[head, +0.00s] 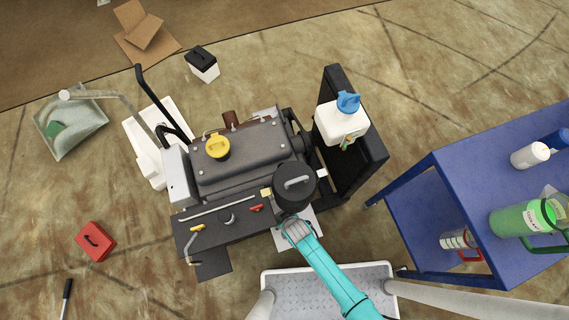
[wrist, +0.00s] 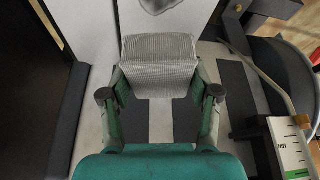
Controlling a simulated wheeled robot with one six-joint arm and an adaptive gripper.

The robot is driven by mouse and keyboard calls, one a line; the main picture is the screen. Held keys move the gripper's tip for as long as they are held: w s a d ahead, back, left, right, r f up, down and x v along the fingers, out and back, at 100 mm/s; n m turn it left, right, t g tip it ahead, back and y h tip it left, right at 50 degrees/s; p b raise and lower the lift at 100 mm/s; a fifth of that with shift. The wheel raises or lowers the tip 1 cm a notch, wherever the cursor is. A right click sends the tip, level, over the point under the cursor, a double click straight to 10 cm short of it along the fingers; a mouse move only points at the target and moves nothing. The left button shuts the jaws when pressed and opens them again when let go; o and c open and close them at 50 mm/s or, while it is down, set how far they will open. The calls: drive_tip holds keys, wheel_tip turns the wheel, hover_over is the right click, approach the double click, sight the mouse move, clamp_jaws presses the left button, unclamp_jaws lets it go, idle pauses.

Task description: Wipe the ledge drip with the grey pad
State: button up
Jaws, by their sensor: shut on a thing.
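My gripper (wrist: 160,98) is shut on the grey pad (wrist: 158,62), a ribbed pale-grey block held between its two fingers in the wrist view. A dark grey patch (wrist: 160,5), which looks like the drip, lies on a pale flat surface (wrist: 195,14) at the top edge of the wrist view, just beyond the pad. The patch and pad are apart in the picture; I cannot tell whether the pad touches the surface. In the head view my gripper (head: 297,226) is over a pale plate (head: 283,240) beside the black canister; I cannot make out the pad or patch there.
The dark engine block (head: 245,155) with a yellow cap stands left of my gripper. The black canister (head: 294,187) is close above it. A black upright panel (head: 365,150) bears a white jug (head: 341,124). A blue cart (head: 450,185) stands at the right.

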drive_tip(key=shift+r, duration=0.15)
drive_tip(key=shift+r, duration=1.4)
drive_tip(key=shift+s, duration=0.1)
